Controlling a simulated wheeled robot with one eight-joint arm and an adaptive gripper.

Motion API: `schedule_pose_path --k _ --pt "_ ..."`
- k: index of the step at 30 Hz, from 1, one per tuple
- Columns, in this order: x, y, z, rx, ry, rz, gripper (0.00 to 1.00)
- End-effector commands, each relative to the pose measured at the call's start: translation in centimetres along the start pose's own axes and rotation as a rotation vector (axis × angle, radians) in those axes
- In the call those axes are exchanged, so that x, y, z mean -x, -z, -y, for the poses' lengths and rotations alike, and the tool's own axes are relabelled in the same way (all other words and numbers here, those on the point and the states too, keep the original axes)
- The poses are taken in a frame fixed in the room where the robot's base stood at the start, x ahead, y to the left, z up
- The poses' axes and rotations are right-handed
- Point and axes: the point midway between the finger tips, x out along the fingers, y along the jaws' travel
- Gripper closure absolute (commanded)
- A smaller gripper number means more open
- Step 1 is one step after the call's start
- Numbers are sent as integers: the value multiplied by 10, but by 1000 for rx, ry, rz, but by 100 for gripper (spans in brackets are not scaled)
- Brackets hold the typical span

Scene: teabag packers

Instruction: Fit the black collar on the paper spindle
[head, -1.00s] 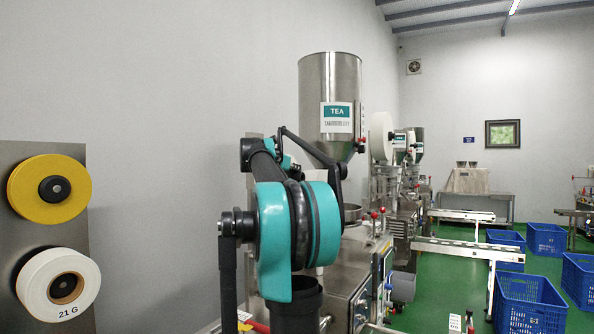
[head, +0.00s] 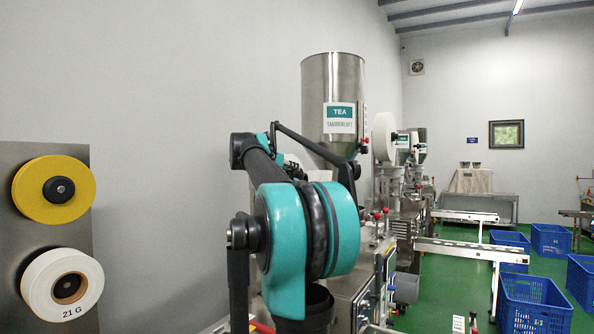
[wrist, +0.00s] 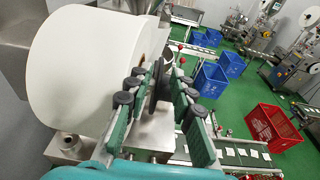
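In the wrist view, a large white paper roll (wrist: 82,68) fills the left side, with a small brown patch of its core showing at its right face. The black collar (wrist: 156,88) appears as a thin dark disc seen nearly edge-on, just right of the roll's face. My gripper (wrist: 160,82) has its two green-padded fingers spread, one on each side of the collar. Gaps seem to show beside the disc. The spindle is mostly hidden behind the collar and fingers. In the head view my arm hides the gripper and collar.
A steel tea hopper (head: 333,100) stands above the machine behind my arm. At left, a steel panel (head: 18,165) carries a yellow roll (head: 28,198) and a white 21 G roll (head: 40,290). Blue crates (head: 535,302) and a red crate (wrist: 272,128) stand on the green floor.

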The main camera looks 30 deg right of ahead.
Motion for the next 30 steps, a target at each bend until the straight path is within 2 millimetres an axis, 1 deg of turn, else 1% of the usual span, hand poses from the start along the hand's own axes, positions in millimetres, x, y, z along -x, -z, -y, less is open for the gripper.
schedule_pose_path --k 1,3,6,9,14,22,23,26,27,30 --pt "12 0 -2 1 -5 0 71" --pt "26 0 -1 2 -5 1 71" --pt "42 -1 1 1 -2 1 71" --pt "53 -1 2 0 1 0 71" --pt "62 -1 3 -1 3 0 71" --pt "63 -1 4 -1 5 0 71" --pt "63 -1 4 -1 5 0 72" --pt "63 0 4 -4 5 -1 84" --pt "63 1 4 -8 5 -3 89" --pt "62 8 4 -28 5 -13 100"
